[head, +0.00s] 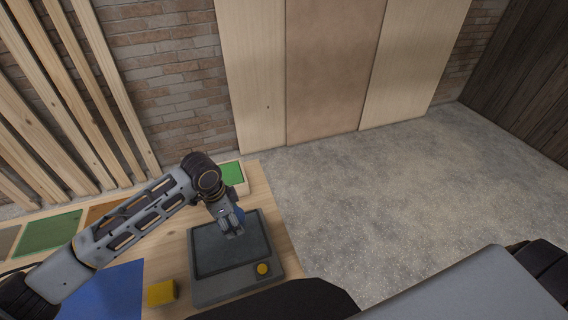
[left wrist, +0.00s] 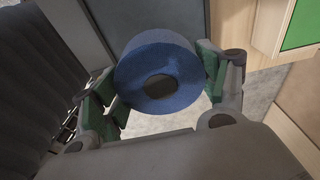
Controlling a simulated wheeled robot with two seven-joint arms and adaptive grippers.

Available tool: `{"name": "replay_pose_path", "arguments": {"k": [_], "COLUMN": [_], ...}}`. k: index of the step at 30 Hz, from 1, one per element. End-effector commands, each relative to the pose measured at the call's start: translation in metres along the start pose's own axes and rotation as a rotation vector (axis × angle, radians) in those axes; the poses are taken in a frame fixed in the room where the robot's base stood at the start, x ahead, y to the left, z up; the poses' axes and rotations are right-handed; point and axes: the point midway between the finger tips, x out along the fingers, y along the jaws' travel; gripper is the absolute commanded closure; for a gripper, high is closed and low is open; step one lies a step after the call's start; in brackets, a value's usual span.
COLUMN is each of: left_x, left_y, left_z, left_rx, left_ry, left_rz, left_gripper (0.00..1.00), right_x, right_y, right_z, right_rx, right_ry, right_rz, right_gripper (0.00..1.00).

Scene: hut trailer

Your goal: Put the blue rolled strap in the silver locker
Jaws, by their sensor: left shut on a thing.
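The blue rolled strap (left wrist: 158,58) is a thick roll with a dark hole in its middle. In the left wrist view it sits between the green-padded fingers of my left gripper (left wrist: 160,92). In the head view my left gripper (head: 232,232) is shut on the strap, over the grey box on the wooden table. Only a bit of the strap (head: 239,214) shows there, beside the gripper. No silver locker can be made out for sure. My right gripper is not in view.
The grey box (head: 215,292) has a dark recessed top and a yellow round knob (head: 263,269). A yellow block (head: 162,292), a blue panel (head: 108,292) and a green-topped box (head: 233,174) are on the wooden table (head: 284,240). The concrete floor (head: 390,190) at right is clear.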

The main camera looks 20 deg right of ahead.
Motion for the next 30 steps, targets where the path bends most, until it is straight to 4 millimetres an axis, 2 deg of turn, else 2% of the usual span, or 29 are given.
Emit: {"name": "replay_pose_path", "arguments": {"k": [5,11,20,30], "left_x": [0.003,0.008,0.016,0.024], "left_y": [-0.001,-0.003,-0.007,-0.007], "left_z": [0.01,0.033,0.084,0.154], "left_rx": [-0.082,-0.279,-0.666,-1.119], "left_ry": [0.0,0.0,-0.001,-0.003], "left_rz": [-0.01,-0.039,-0.099,-0.167], "left_gripper": [0.6,0.6,0.6,0.6], "right_x": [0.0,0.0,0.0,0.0], "right_y": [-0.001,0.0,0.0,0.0], "right_z": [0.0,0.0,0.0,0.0], "right_rx": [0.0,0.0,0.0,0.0], "right_ry": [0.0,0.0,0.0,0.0], "right_rz": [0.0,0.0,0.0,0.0], "right_gripper": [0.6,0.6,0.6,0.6]}}
